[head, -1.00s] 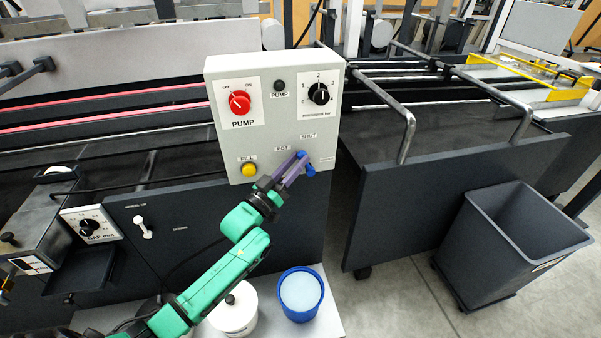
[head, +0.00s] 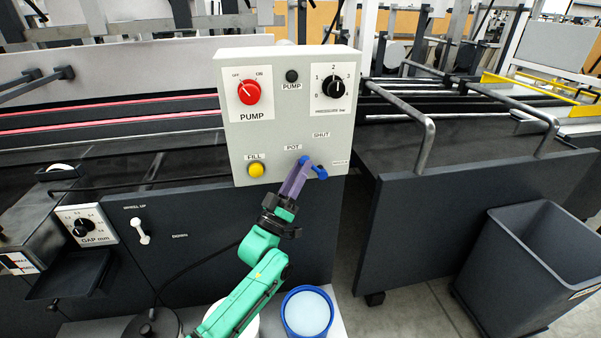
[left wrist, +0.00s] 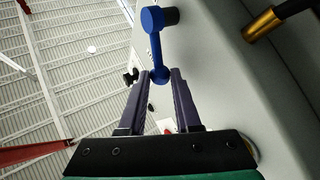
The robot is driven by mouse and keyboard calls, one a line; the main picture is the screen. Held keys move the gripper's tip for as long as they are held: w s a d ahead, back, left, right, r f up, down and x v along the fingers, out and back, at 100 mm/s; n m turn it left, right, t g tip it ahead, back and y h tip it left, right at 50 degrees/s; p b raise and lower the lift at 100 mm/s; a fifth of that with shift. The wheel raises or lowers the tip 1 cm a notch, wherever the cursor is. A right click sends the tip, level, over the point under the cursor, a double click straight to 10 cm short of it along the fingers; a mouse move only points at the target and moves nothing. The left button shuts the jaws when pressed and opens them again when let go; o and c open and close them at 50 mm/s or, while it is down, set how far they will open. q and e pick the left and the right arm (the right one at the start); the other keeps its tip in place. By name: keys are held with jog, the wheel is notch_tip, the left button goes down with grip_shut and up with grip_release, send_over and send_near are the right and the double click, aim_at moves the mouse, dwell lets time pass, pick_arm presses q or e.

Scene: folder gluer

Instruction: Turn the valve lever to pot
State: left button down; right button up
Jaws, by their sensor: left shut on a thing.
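The blue valve lever (head: 319,172) is at the lower right of the grey control box. Its handle slants up and left from its hub, towards the POT label (head: 292,147). The SHUT label (head: 321,134) is above the hub. My left gripper (head: 298,172) reaches up from below, its purple fingers shut on the handle's free end. In the left wrist view, the lever (left wrist: 155,42) shows with its hub at the top and its small end between the fingertips (left wrist: 160,76). The fingers hide part of the handle in the head view. My right gripper is not in view.
The control box (head: 235,150) also carries a red pump knob (head: 248,92), a black pressure dial (head: 333,88) and a yellow fill button (head: 256,170). A blue pot (head: 307,313) stands below. A dark grey bin (head: 530,270) is at the right.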

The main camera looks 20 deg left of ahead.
pick_arm(q)
jog(key=c, duration=0.9)
grip_release()
jog(key=b+v, duration=0.2)
jog(key=v, duration=1.2)
jog(key=shift+s+f+b, duration=0.15)
jog(key=shift+s+b, duration=0.1)
jog(key=shift+b, duration=0.05)
